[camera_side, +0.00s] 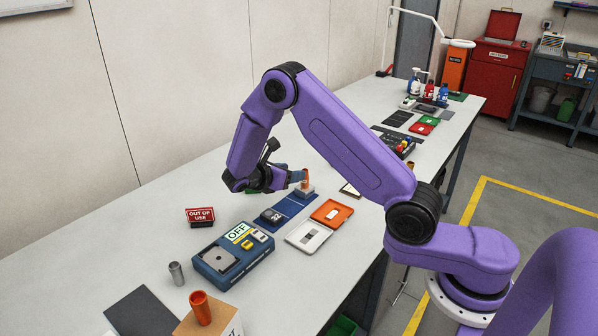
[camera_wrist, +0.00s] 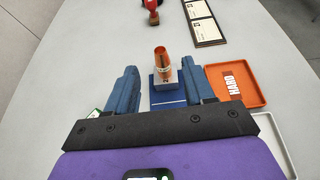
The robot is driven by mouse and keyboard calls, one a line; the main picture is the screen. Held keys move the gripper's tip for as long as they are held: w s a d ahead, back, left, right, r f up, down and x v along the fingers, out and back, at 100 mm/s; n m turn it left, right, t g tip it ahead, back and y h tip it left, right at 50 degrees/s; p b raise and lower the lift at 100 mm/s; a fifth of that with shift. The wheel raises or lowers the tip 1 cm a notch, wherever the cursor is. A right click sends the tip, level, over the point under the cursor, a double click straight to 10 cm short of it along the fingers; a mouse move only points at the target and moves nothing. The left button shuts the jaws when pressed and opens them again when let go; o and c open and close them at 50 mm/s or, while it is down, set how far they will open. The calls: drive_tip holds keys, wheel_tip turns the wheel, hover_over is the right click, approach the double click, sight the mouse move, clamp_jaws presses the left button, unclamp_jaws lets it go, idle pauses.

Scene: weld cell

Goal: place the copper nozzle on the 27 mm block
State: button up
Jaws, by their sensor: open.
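A copper nozzle (camera_wrist: 160,58) stands upright on a pale block (camera_wrist: 165,85) in the wrist view; the block's marking is only partly readable, beginning with a 2. In the side view the nozzle (camera_side: 305,181) and block (camera_side: 304,191) sit at the far end of a blue strip (camera_side: 287,209). My gripper (camera_wrist: 160,68) is open, with one blue finger on each side of the block and nozzle; a gap shows on both sides. In the side view my gripper (camera_side: 292,176) is right beside the nozzle, and its fingers partly hide the surroundings.
An orange tray (camera_side: 331,213) labelled HARD and a grey tray (camera_side: 308,237) lie right of the strip.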

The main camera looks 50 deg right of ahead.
drive_tip(key=s+a+r+m+y, duration=0.2)
drive_tip(key=s+a+r+y, duration=0.15)
drive_tip(key=a, duration=0.35)
drive_tip(key=s+a+r+m+y, duration=0.1)
drive_tip(key=s+a+r+y, duration=0.1)
drive_tip(key=s, duration=0.8)
drive_tip(key=s+a+r+m+y, duration=0.1)
drive_tip(key=s+y, duration=0.4)
drive_tip(key=s, duration=0.5)
drive_tip(key=s+a+r+m+y, duration=0.1)
drive_tip(key=s+a+r+y, duration=0.1)
drive_tip(key=s, duration=0.8)
drive_tip(key=shift+a+r+y, duration=0.35)
drive_tip(key=shift+a+y, duration=0.3)
drive_tip(key=shift+a, duration=0.3)
